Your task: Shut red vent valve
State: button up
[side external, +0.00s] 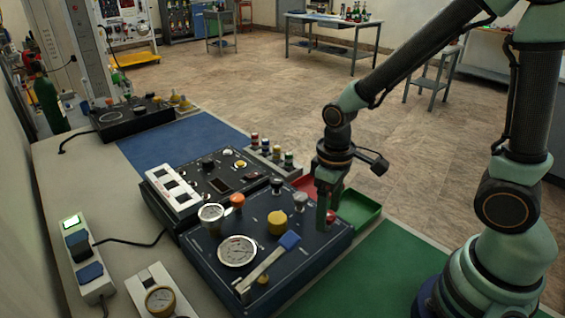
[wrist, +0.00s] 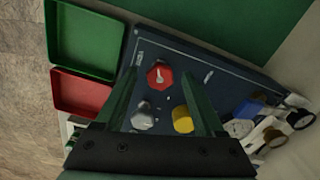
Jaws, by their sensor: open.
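The red vent valve is a red faceted knob with a pale pointer mark, on the near dark panel (side external: 215,258). In the wrist view the red knob (wrist: 160,77) lies between the far ends of my two fingers. In the side view a small part of the red knob (side external: 331,217) shows at the fingertips; the rest is hidden. My gripper (side external: 326,212) points down over the panel's right part. In the wrist view my gripper (wrist: 163,80) is open, with gaps beside the knob. I cannot tell whether the tips are above it or level with it.
A grey knob (wrist: 142,118) and a yellow knob (wrist: 183,119) stand close to the red one. A round gauge (side external: 237,250) and a blue-handled lever (side external: 268,262) are on the same panel. Green (side external: 358,208) and red trays lie beyond it. Green mat (side external: 350,280) is clear.

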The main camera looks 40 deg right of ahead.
grip_shut()
jog(key=shift+m, duration=0.4)
jog(key=m, duration=0.5)
jog(key=shift+m, duration=0.3)
jog(key=m, duration=0.5)
jog(key=shift+r, duration=0.1)
jog(key=m, duration=0.6)
jog(key=shift+m, duration=0.4)
jog(key=m, duration=0.5)
jog(key=shift+m, duration=0.4)
